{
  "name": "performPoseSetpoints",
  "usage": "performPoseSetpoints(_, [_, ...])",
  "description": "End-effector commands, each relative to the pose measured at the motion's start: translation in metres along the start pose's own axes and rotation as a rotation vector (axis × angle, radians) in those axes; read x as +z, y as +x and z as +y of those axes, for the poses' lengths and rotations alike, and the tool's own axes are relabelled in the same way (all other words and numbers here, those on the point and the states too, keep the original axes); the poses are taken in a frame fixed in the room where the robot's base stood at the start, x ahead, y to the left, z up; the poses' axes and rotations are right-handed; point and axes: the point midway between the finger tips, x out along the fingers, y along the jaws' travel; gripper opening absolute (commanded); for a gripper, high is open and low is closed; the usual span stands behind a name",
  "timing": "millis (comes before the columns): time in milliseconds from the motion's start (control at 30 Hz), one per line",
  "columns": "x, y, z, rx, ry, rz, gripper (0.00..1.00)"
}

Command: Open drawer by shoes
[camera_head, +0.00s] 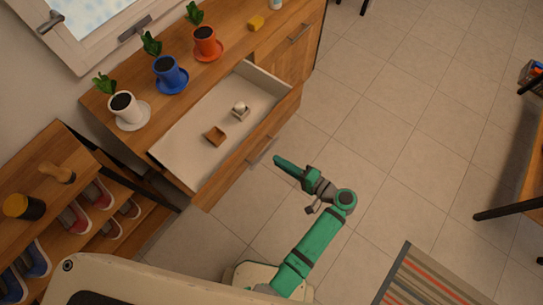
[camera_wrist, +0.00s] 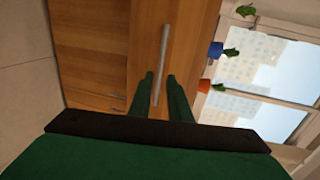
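The wooden drawer (camera_head: 240,152) at the shoe-rack end of the cabinet stands pulled out in the head view, showing its pale inside. A small brown box (camera_head: 215,136) and a small holder with a pale round thing (camera_head: 240,110) lie in it. Its bar handle (camera_head: 262,150) is on the front face. My gripper (camera_head: 277,159) is just right of that handle, with a small gap in the picture. In the wrist view my gripper (camera_wrist: 160,75) has its two fingers apart, with a bar handle (camera_wrist: 162,60) appearing between them. Contact cannot be told.
The shoe rack (camera_head: 100,160) with several shoes is at lower left. A white pot (camera_head: 124,106), a blue pot (camera_head: 168,72) and an orange pot (camera_head: 206,42) hold plants on the cabinet top. A striped rug (camera_head: 425,280) lies lower right. The tiled floor right of my arm is mostly clear.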

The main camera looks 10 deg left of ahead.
Motion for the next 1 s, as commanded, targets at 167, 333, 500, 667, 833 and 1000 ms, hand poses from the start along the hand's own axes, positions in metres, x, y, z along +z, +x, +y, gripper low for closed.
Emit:
performPoseSetpoints(167, [0.000,-0.021,0.000,0.000,0.000,0.000,0.17])
performPoseSetpoints(333, [0.000,-0.028,0.000,0.000,0.000,-0.001,0.17])
performPoseSetpoints(500, [0.000,-0.029,0.000,0.000,0.000,-0.001,0.17])
performPoseSetpoints(667, [0.000,-0.028,0.000,0.000,0.000,-0.001,0.17])
performPoseSetpoints(833, [0.000,-0.028,0.000,0.000,0.000,-0.001,0.17])
performPoseSetpoints(1000, [0.007,-0.024,0.010,0.032,0.009,0.018,0.17])
